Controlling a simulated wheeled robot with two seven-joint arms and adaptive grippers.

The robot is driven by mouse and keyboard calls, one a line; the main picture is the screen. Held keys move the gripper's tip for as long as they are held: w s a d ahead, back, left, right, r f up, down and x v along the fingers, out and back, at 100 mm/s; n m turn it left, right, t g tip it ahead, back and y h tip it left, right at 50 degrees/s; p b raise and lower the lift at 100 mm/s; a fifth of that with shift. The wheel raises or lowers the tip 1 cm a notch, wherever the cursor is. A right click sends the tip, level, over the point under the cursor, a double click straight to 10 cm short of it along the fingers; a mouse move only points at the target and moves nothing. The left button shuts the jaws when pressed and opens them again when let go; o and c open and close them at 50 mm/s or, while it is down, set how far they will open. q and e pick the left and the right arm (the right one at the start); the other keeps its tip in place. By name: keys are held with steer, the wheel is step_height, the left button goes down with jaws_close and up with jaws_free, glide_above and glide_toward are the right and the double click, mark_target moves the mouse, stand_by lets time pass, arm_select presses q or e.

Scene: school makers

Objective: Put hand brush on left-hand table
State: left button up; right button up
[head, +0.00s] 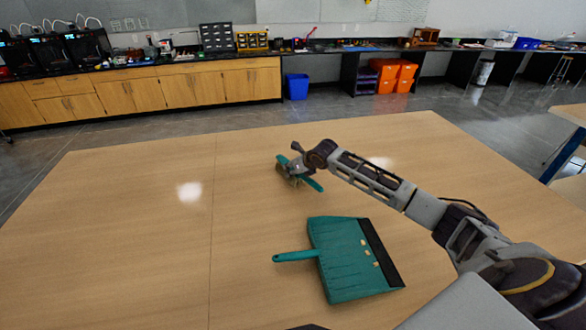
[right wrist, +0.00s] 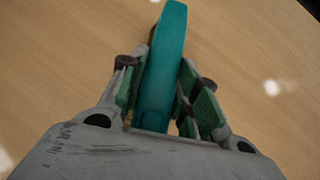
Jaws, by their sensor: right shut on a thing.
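The hand brush (head: 313,184) is teal with brownish bristles and is in my right gripper (head: 294,171), over the middle of the large wooden table (head: 130,200). In the right wrist view the teal brush (right wrist: 165,60) runs up between the two fingers of my right gripper (right wrist: 172,95), which are shut on it. I cannot tell whether the brush touches the table or hangs just above it. My left gripper is not in view.
A teal dustpan (head: 345,260) lies on the table, nearer than the brush, its handle pointing left. The table's left half is clear. Another table (head: 573,113) stands at the right edge. Wooden cabinets (head: 140,90), a blue bin (head: 297,86) and orange bins (head: 394,75) line the back.

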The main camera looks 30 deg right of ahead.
steer(key=shift+s+f, duration=0.1)
steer(key=shift+f, duration=0.35)
steer(key=shift+s+a+f, duration=0.1)
steer(key=shift+s+f, duration=0.05)
steer(key=shift+f, duration=0.15)
steer(key=o, duration=0.9)
steer(key=shift+f, duration=0.1)
steer(key=shift+c, duration=0.2)
steer(key=o, duration=0.3)
steer(key=shift+w, duration=0.2)
steer(key=shift+r, duration=0.3)
steer(key=shift+r, duration=0.6)
steer(key=shift+b+v, duration=0.5)
steer(key=shift+v, duration=5.45)
